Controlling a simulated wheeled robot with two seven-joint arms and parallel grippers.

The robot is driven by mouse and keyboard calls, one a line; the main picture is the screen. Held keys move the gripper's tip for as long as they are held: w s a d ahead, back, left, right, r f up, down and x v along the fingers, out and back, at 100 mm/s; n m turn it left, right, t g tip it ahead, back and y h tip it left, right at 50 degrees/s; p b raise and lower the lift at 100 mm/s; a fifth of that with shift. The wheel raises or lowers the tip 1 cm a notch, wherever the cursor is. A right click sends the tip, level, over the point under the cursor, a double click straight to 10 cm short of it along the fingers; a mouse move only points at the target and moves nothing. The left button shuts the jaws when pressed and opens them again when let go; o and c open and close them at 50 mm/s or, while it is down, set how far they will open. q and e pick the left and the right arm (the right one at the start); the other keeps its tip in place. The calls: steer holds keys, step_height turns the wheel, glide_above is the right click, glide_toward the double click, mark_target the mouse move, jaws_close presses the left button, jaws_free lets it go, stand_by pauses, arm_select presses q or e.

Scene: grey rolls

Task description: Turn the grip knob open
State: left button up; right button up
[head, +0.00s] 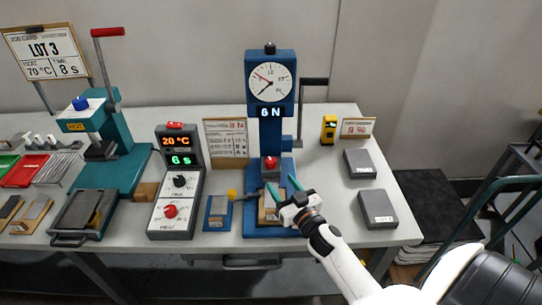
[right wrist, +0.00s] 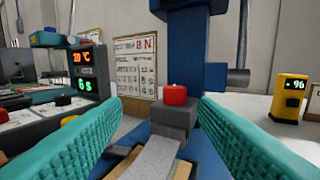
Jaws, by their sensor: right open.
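The blue test stand (head: 270,130) has a round dial and a display reading 6 N. A red knob (head: 270,163) sits on a grey clamp block low on its column; it looks like the grip knob. In the right wrist view the red knob (right wrist: 175,95) stands upright on the grey block (right wrist: 173,118), ahead of and between my fingers. A grey strip (right wrist: 150,158) runs from the block toward me. My right gripper (head: 283,186) has teal fingers, open and empty, just in front of the knob and apart from it. My left gripper is not in view.
A control box (head: 175,205) with displays and knobs stands left of the stand, near a teal press (head: 125,145) with a red-handled lever. A small yellow device (head: 328,130) and two grey blocks (head: 377,208) are on the right. The table between stand and blocks is clear.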

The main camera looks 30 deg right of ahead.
mark_target(273, 165)
steer(key=shift+s+d+f+m+h, duration=0.15)
steer(key=shift+s+d+m+h, duration=0.2)
steer(key=shift+d+h, duration=0.2)
steer(key=shift+w+d, duration=0.1)
steer(key=shift+d, duration=0.1)
steer(key=w, duration=0.3)
steer(key=w+d, duration=0.1)
steer(key=w, duration=0.7)
steer(key=shift+w+d+f, duration=0.15)
steer(key=shift+w+d, duration=0.1)
steer(key=shift+c, duration=0.5)
